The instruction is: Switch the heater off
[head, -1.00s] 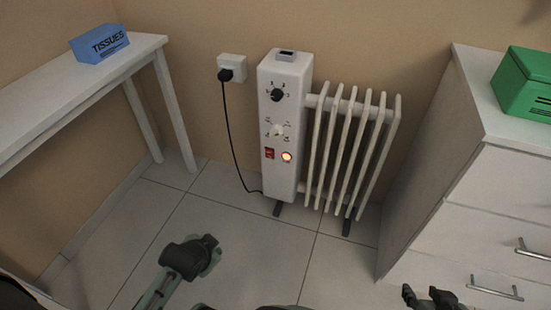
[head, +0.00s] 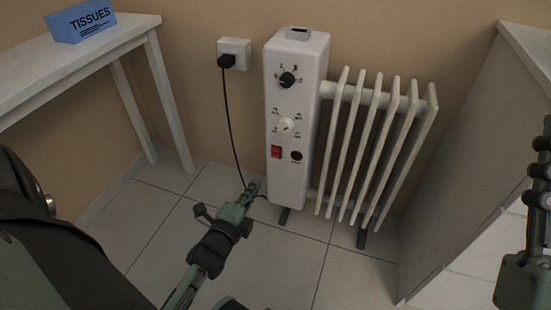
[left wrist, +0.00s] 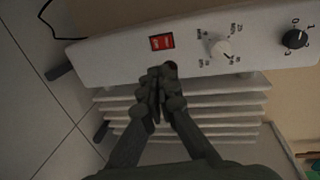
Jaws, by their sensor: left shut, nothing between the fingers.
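The white heater (head: 293,185) stands on the tiled floor against the wall, its fins to the right. Its front has a black knob (head: 287,80), a white knob (head: 288,124), a red switch (head: 276,152) and a round lamp (head: 296,156) that looks dark. My left gripper (head: 251,188) is shut and empty, low by the heater's left side in the head view. In the left wrist view its fingertips (left wrist: 160,75) lie just below the red switch (left wrist: 162,42) in the picture and partly cover the lamp. My right gripper (head: 541,165) is at the right edge, partly cut off.
A black plug (head: 226,61) sits in the wall socket (head: 243,48), its cord hanging to the floor left of the heater. A white table (head: 100,45) with a blue tissue box (head: 80,21) stands left. A white cabinet (head: 470,130) stands right.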

